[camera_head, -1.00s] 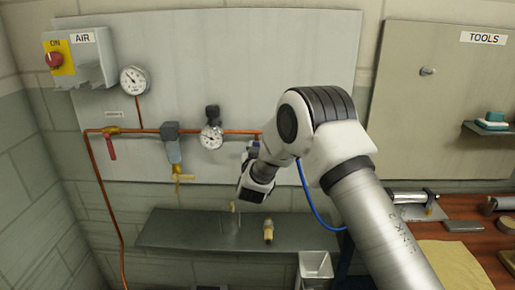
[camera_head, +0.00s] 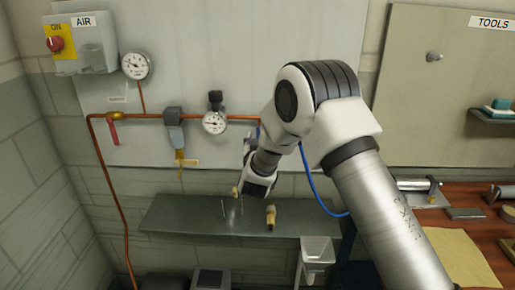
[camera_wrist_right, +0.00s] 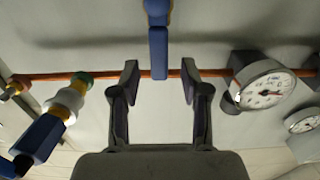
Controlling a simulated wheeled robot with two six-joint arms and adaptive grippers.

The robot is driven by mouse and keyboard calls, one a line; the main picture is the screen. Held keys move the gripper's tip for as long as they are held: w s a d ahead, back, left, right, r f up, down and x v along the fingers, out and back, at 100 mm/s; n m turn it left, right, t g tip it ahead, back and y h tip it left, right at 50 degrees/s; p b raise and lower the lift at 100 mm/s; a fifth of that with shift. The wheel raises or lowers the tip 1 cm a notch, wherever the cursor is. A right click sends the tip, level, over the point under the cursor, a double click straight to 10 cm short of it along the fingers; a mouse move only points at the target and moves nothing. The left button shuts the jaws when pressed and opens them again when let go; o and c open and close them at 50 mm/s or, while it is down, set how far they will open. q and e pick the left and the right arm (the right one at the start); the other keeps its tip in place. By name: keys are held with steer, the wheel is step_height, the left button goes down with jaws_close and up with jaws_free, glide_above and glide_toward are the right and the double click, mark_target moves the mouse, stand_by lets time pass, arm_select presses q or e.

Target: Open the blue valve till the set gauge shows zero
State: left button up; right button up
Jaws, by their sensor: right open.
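The blue valve handle (camera_wrist_right: 158,45) shows in the right wrist view as a flat blue lever across the copper pipe. My right gripper (camera_wrist_right: 160,72) is open, with one finger on each side of the lever and a gap to both. In the head view my right arm largely hides the valve; a small blue bit (camera_head: 258,132) shows beside my wrist. A round white gauge (camera_head: 214,122) sits on the pipe to the left of the valve; it also shows in the wrist view (camera_wrist_right: 267,89). Its reading is too small to tell. My left gripper is out of view.
A second gauge (camera_head: 135,66) is higher at the left, near the AIR box (camera_head: 80,42). A red lever (camera_head: 114,132) and a filter unit (camera_head: 175,138) share the pipe. A grey shelf (camera_head: 180,220) lies below, bearing a brass-coloured fitting (camera_head: 270,215).

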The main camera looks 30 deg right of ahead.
steer(key=v, duration=0.8)
steer(key=shift+s+a, duration=0.2)
steer(key=s+f+n+g+y, duration=0.25)
steer(key=s+f, duration=0.35)
steer(key=f, duration=0.7)
steer(key=s+f+n+g+y, duration=0.1)
steer(key=s+f+g, duration=0.35)
steer(key=f, duration=0.85)
steer(key=s+a+f+g+y, duration=0.2)
steer(key=s+f+g, duration=0.1)
steer(key=s, duration=0.6)
steer(key=s+a+f+n+g+y, duration=0.1)
steer(key=s+a+f+g+y, duration=0.1)
steer(key=s, duration=0.8)
steer(key=s+a+f+n+g+y, duration=0.1)
steer(key=s+a+f+g+y, duration=0.1)
steer(key=s+f, duration=0.4)
steer(key=s+a+g, duration=0.1)
steer(key=s+a, duration=0.1)
steer(key=s, duration=0.2)
steer(key=shift+g, duration=0.3)
steer(key=shift+w+a, duration=0.1)
stand_by(1.1)
